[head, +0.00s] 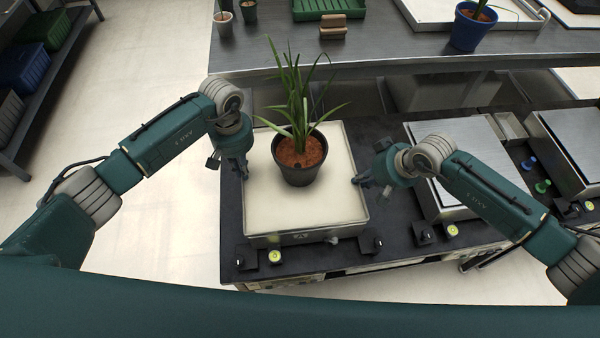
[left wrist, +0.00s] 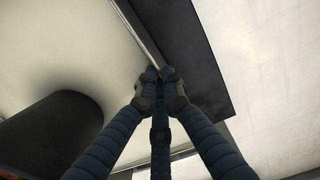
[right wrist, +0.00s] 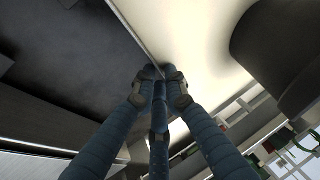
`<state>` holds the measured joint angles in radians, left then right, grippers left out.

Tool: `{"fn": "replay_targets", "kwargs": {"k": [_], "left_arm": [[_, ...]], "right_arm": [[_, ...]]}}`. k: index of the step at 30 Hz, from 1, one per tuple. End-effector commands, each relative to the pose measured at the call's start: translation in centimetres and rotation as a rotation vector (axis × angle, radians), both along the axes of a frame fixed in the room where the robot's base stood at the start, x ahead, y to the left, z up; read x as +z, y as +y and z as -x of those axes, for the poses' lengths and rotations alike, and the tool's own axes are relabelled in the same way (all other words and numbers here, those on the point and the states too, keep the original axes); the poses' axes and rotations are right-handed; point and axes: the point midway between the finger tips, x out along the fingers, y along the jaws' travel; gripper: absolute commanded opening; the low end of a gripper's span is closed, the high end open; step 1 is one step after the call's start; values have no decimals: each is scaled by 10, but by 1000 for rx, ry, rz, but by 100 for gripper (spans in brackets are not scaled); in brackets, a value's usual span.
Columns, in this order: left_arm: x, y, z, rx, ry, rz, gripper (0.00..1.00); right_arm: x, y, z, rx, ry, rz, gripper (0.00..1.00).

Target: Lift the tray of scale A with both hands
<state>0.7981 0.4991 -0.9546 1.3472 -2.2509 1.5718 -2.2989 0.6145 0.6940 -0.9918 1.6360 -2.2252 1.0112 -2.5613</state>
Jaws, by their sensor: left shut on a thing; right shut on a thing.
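The white tray (head: 265,205) of the scale with the potted plant lies at the middle of the head view. A dark pot (head: 300,176) with a long-leaved green plant (head: 298,100) stands upright on it. My left gripper (head: 243,172) is shut on the tray's left rim, which also shows in the left wrist view (left wrist: 137,32). My right gripper (head: 360,182) is shut on the tray's right rim, which also shows in the right wrist view (right wrist: 137,38).
The dark bench (head: 232,240) carries small knobs and a yellow-green disc (head: 275,257) in front of the tray. A second scale (head: 450,150) and a third (head: 580,140) stand to the right. A steel shelf (head: 400,47) behind holds a blue pot (head: 470,28) and a green tray (head: 328,8).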

Motion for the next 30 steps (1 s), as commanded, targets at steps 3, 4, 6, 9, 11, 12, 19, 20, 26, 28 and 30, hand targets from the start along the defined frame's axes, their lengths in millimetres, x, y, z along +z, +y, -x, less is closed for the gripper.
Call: {"fn": "replay_targets", "kwargs": {"k": [3, 4, 6, 9, 11, 12, 19, 20, 26, 28, 30], "left_arm": [[3, 1, -1, 1, -2, 0, 0], [4, 0, -1, 1, -2, 0, 0], [7, 0, -1, 1, -2, 0, 0], [14, 0, -1, 1, -2, 0, 0], [19, 0, -1, 1, -2, 0, 0], [23, 0, -1, 0, -1, 0, 0], [45, 0, 0, 0, -1, 0, 0], [47, 0, 0, 0, 0, 0, 0], [52, 0, 0, 0, 0, 0, 0], [51, 0, 0, 0, 0, 0, 0], [51, 0, 0, 0, 0, 0, 0]], "right_arm": [[6, 2, -3, -2, -8, -8, 0], [7, 2, -3, -2, -8, -8, 0], [11, 2, -3, -2, -8, -8, 0], [18, 2, -3, -3, -9, -8, 0], [23, 2, -4, -3, -9, -8, 0], [27, 2, -4, -3, -9, -8, 0], [49, 2, -4, -4, -9, -9, 0], [51, 2, -4, -4, -9, -9, 0], [56, 2, -4, -4, -9, -9, 0], [55, 2, -4, -4, -9, -9, 0], [55, 2, -4, -4, -9, -9, 0]]}}
